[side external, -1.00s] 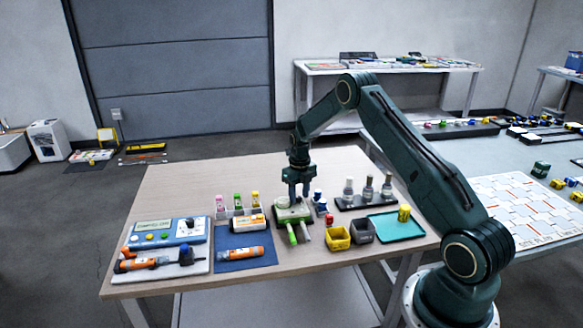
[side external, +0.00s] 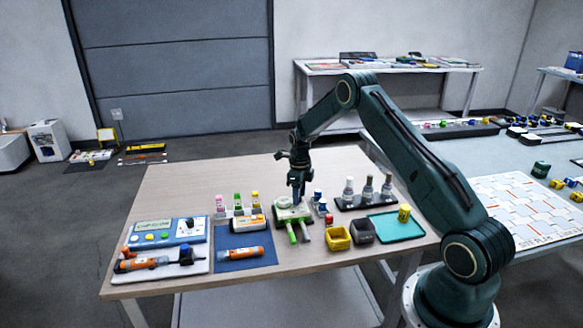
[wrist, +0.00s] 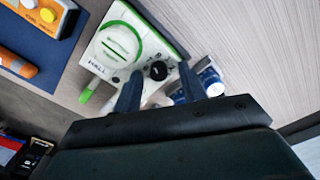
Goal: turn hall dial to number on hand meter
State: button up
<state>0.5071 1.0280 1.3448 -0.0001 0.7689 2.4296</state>
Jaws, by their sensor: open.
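The hall unit (side external: 287,213) is a green-and-white device with a round white coil top and green-tipped leads. In the wrist view its label reads HALL (wrist: 98,68), and its black dial (wrist: 158,70) shows beside the round top. My gripper (side external: 298,199) is low over the unit. In the wrist view my gripper (wrist: 161,72) is open, one fingertip on each side of the dial; contact cannot be told. An orange-and-white meter (side external: 247,222) lies at the back of the blue mat, possibly the hand meter; its number is unreadable.
A blue-and-white meter (side external: 163,231) with a screen stands at the left. Small blue-and-white bottles (side external: 319,203) stand close right of the hall unit. A yellow bin (side external: 337,238), a dark bin (side external: 362,232) and a teal tray (side external: 390,228) are further right. The back of the table is clear.

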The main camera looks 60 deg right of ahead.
jog(key=n, duration=0.6)
jog(key=shift+n, duration=0.3)
jog(key=n, duration=1.2)
jog(key=shift+n, duration=0.4)
jog(key=n, duration=0.6)
jog(key=shift+n, duration=0.3)
jog(key=n, duration=1.2)
jog(key=shift+n, duration=0.4)
jog(key=n, duration=0.6)
jog(key=shift+n, duration=0.3)
jog(key=n, duration=0.6)
notch_tip(320, 180, up, 14)
jog(key=shift+n, duration=0.3)
dwell(0.6)
